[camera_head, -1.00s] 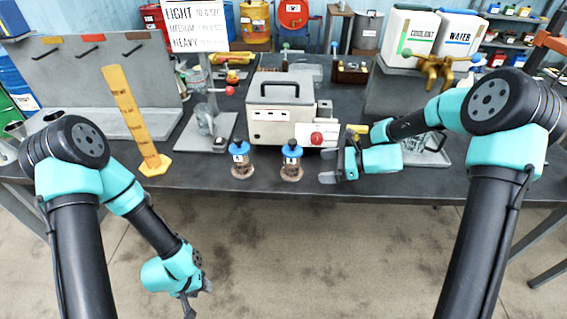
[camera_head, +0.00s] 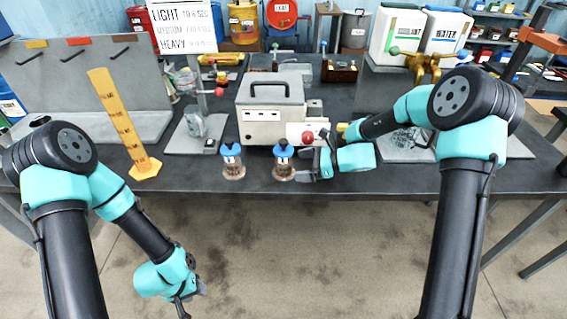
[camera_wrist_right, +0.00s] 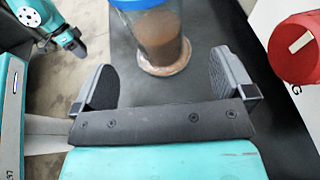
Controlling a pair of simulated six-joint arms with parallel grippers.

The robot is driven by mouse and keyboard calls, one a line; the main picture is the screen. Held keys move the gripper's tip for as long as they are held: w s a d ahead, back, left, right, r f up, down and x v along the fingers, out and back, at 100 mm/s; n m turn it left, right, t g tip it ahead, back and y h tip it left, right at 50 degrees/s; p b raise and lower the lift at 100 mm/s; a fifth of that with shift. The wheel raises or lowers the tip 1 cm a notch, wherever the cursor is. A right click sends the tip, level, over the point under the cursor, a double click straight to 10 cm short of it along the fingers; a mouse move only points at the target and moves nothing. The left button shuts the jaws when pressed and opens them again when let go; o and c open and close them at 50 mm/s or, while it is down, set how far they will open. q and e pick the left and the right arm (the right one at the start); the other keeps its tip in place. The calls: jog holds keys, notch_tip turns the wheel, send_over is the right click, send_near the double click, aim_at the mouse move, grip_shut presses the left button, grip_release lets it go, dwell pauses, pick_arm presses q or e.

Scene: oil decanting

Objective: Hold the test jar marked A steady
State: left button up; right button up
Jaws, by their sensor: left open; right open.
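Two small test jars with blue caps and brown contents stand near the table's front edge, a left jar (camera_head: 233,167) and a right jar (camera_head: 283,167). Both bear small white labels whose letters I cannot read, so I cannot tell which is A. My right gripper (camera_head: 308,167) is open just right of the right jar, its fingers pointing at it. In the right wrist view that jar (camera_wrist_right: 160,40) stands upright beyond and between the open fingers, ungripped. My left gripper (camera_head: 190,300) is open and empty, low in front of the table.
A beige machine (camera_head: 268,125) with a red knob (camera_head: 308,137) stands behind the jars, the knob close to my right gripper. A yellow graduated post (camera_head: 122,125) and a grey stand (camera_head: 197,140) are to the left. The table's front edge is near the jars.

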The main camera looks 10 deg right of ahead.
aim_at(287, 166)
jog(key=shift+x, duration=2.75)
jog(key=shift+c, duration=0.4)
jog(key=c, duration=1)
